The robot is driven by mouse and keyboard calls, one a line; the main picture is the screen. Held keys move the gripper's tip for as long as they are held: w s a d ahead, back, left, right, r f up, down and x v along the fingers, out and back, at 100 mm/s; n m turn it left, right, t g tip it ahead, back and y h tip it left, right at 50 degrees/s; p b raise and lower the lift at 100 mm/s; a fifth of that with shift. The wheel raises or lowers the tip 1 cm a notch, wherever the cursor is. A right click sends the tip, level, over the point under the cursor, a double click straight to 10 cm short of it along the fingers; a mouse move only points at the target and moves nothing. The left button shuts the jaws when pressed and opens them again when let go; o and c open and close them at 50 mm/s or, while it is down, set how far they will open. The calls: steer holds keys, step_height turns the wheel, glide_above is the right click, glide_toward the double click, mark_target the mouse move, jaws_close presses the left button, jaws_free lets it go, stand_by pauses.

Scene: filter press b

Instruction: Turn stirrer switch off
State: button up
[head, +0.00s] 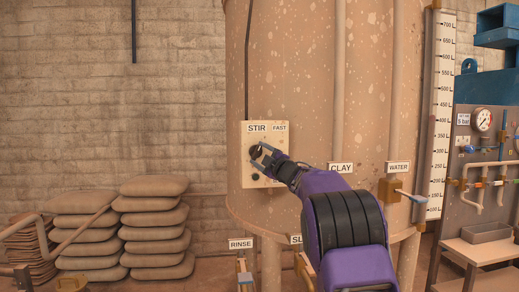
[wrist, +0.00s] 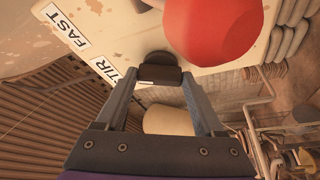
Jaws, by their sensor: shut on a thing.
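The stirrer switch box (head: 282,178) is a pale panel on the big tan tank, labelled STIR and FAST. A black knob (head: 255,152) on its face is the stirrer switch, partly hidden by my gripper (head: 261,156). In the wrist view, my gripper (wrist: 160,80) has one finger on each side of the dark knob (wrist: 158,71), shut on it. The knob's pointer direction cannot be made out. The panel (wrist: 125,28) and its labels also show in the wrist view.
A large red rounded thing (wrist: 214,28) is close beside the knob in the wrist view. The CLAY label (head: 341,168) and WATER valve (head: 402,192) are to the right. Stacked sacks (head: 155,226) stand left.

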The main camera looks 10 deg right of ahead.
steer(key=n+g+p, duration=0.1)
steer(key=n, duration=0.1)
steer(key=n+g+p, duration=0.1)
steer(key=n, duration=0.2)
steer(key=shift+r, duration=0.2)
stand_by(0.4)
steer(key=shift+n, duration=0.3)
steer(key=o, duration=1.4)
steer(key=shift+s+d, duration=0.1)
steer(key=b+v, duration=0.3)
steer(key=v, duration=1.4)
steer(key=shift+r, duration=0.15)
steer(key=shift+d+r, duration=0.1)
